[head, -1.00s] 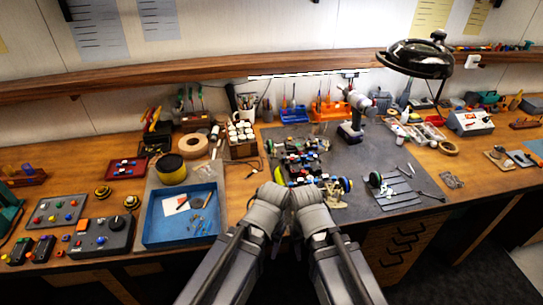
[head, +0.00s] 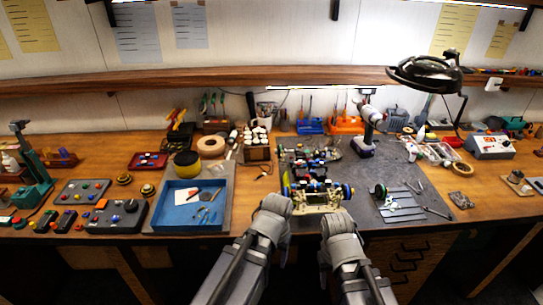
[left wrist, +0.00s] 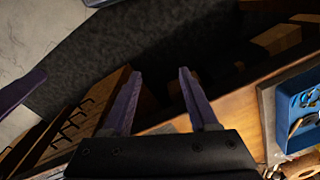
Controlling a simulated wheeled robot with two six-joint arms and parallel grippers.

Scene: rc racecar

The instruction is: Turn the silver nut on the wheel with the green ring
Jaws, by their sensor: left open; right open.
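The RC car (head: 318,192) sits on the grey mat (head: 405,170) in front of me. It has a blue-and-green wheel (head: 347,191) at its right and a yellow-and-blue wheel (head: 286,190) at its left. The silver nut is too small to make out. My left gripper (head: 276,204) is near the car's front left. In the left wrist view, its purple fingers (left wrist: 160,75) are apart and empty. My right gripper (head: 337,218) is open in front of the car's right side.
A blue tray (head: 165,222) with small parts lies left. The slatted tray (head: 410,213) lies right. A drill (head: 366,135) stands behind the car, and a black lamp (head: 425,74) overhangs the back right.

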